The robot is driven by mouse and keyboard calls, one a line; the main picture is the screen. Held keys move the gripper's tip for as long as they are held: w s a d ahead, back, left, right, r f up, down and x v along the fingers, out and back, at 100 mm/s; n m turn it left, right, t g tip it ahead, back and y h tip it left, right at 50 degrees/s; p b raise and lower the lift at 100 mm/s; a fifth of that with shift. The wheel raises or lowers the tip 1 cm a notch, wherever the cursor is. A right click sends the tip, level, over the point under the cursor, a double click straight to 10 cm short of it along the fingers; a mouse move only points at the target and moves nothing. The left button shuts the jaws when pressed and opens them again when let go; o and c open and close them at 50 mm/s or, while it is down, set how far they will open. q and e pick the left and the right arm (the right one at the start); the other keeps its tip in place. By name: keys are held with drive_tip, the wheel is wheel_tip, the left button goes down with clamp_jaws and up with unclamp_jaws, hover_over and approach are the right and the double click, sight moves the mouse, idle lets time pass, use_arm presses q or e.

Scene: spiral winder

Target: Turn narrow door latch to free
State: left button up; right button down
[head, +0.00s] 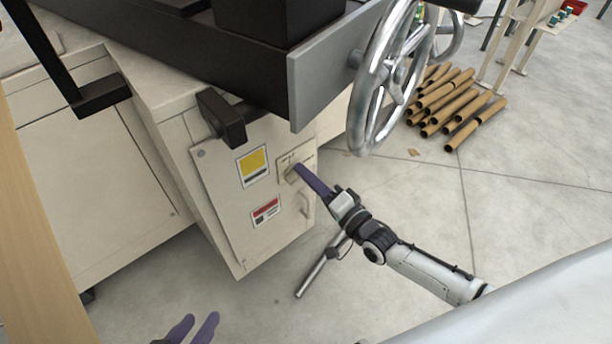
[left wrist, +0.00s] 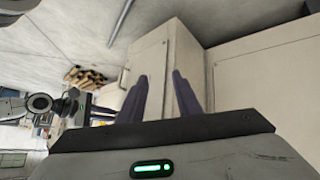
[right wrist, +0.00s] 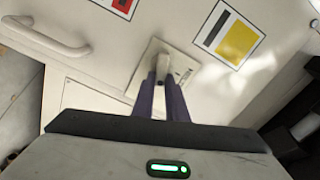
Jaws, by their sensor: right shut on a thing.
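The narrow door (head: 233,215) is a cream panel on the machine's end, with a yellow label and a red label. Its latch (head: 291,174) sits on a pale square plate near the door's right side. The latch also shows in the right wrist view (right wrist: 178,72), between my fingertips. My right gripper (head: 299,172) is shut on the latch; its purple fingers hide part of it. It also shows in the right wrist view (right wrist: 160,84). My left gripper (head: 197,324) is open and empty, low in the head view, apart from the machine. It also shows in the left wrist view (left wrist: 160,85).
A door handle (head: 307,203) is just below the latch. A chrome handwheel (head: 384,78) stands above and right of my right gripper. A black block (head: 222,118) juts out above the door. Cardboard tubes (head: 450,100) lie on the floor at right.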

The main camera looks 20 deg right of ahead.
use_arm(q)
drive_tip(key=shift+w+d+f+m+g+b, duration=0.3)
drive_tip(key=shift+d+f+m+b, duration=0.1)
drive_tip(key=shift+d+b, duration=0.25)
use_arm(e)
drive_tip(key=m, duration=0.3)
drive_tip(key=shift+f+m, duration=0.4)
use_arm(q)
drive_tip(key=shift+w, duration=0.1)
drive_tip(key=shift+a, duration=0.1)
use_arm(e)
drive_tip(key=c, duration=1.8)
unclamp_jaws()
drive_tip(key=shift+o, duration=0.2)
